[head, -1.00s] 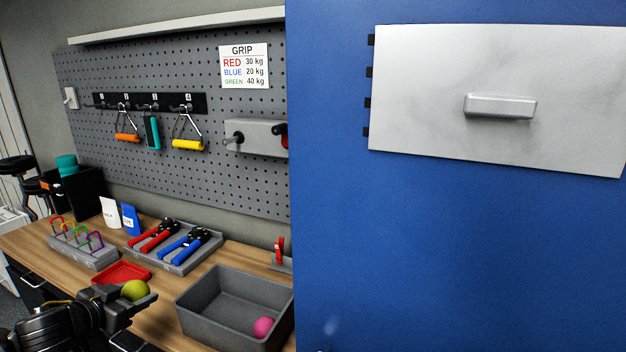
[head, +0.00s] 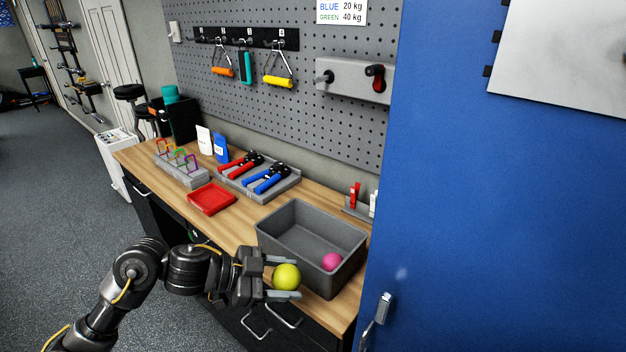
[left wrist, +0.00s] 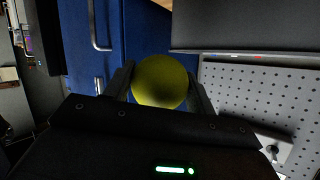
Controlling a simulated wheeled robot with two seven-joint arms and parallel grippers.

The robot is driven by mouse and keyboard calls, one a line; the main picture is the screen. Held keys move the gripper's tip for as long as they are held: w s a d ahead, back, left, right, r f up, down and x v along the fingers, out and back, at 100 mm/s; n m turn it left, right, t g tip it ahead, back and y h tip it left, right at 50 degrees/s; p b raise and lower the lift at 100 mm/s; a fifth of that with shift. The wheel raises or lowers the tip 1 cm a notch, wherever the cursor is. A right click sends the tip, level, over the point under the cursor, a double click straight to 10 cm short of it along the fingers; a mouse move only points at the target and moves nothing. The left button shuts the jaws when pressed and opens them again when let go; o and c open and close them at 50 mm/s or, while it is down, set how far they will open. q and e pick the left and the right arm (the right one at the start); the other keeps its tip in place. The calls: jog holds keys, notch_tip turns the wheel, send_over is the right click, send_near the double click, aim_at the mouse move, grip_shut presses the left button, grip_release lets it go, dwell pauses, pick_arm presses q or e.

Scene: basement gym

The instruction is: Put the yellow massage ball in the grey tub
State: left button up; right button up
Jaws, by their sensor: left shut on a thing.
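The yellow massage ball (head: 286,277) is held between the fingers of my left gripper (head: 284,279), in front of the near side of the grey tub. The ball also shows in the left wrist view (left wrist: 160,81), between both fingertips (left wrist: 160,88). The grey tub (head: 283,241) stands on the wooden bench and is open at the top. A pink ball (head: 331,261) lies inside it at the right. The ball in my gripper appears outside the tub, close to its near wall. My right gripper is not in view.
A red tray (head: 211,198) lies left of the tub on the bench (head: 225,226). A grey tray (head: 284,184) with red and blue hand grippers is behind. A blue cabinet (head: 450,220) with a handle stands close on the right.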

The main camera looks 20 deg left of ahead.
pick_arm(q)
jog(key=w+a+n+t+y, duration=0.3)
jog(key=w+a+n+y, duration=0.2)
jog(key=a, duration=0.8)
jog(key=w+a+r+n+t+y, duration=0.1)
jog(key=w+a+n+y, duration=0.4)
jog(key=a, duration=0.9)
jog(key=shift+w+a+r+n+t+y, duration=0.3)
jog(key=shift+n+t+y, duration=0.4)
jog(key=shift+t+y, duration=0.25)
